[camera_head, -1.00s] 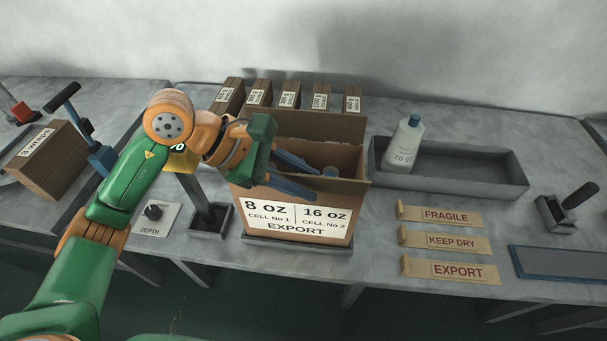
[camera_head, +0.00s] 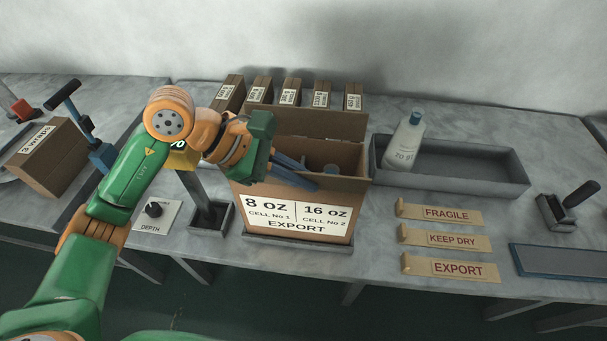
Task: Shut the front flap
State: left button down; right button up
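The brown carton (camera_head: 338,237) stands open on a dark base plate, its front labelled 8 OZ, 16 OZ and EXPORT. A back flap (camera_head: 320,123) stands up behind the opening. I cannot clearly make out the front flap along the front rim. Inside, a rounded grey-blue top (camera_head: 331,169) shows at the right; the left of the opening is hidden by my gripper. My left gripper (camera_head: 312,181) is over the opening near the front rim, pointing right and down. Its blue fingers look closed together, with nothing seen between them. My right gripper is not in view.
A grey tray (camera_head: 480,183) with a white bottle (camera_head: 405,146) is right of the carton. Labelled strips, FRAGILE (camera_head: 440,213) among them, lie in front of it. Several small boxes (camera_head: 290,93) stand behind.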

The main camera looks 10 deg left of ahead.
pick_arm(q)
jog(key=shift+w, duration=0.1)
dwell(0.8)
jog(key=shift+w+r+n+g+p, duration=0.15)
jog(key=shift+n+g+p, duration=0.15)
jog(key=shift+g, duration=0.2)
jog(key=shift+w+n+g+p, duration=0.3)
jog(key=shift+w+n+g, duration=0.1)
jog(key=shift+g, duration=0.4)
jog(key=shift+w+f+n+g, duration=0.1)
jog(key=shift+w+n+g, duration=0.2)
jog(key=shift+g, duration=0.4)
jog(key=shift+w+f+n+g, duration=0.1)
jog(key=shift+w+n+g, duration=0.1)
jog(key=shift+n+g, duration=0.35)
jog(key=shift+g, duration=0.25)
jog(key=c, duration=1)
grip_release()
jog(key=shift+c, duration=0.2)
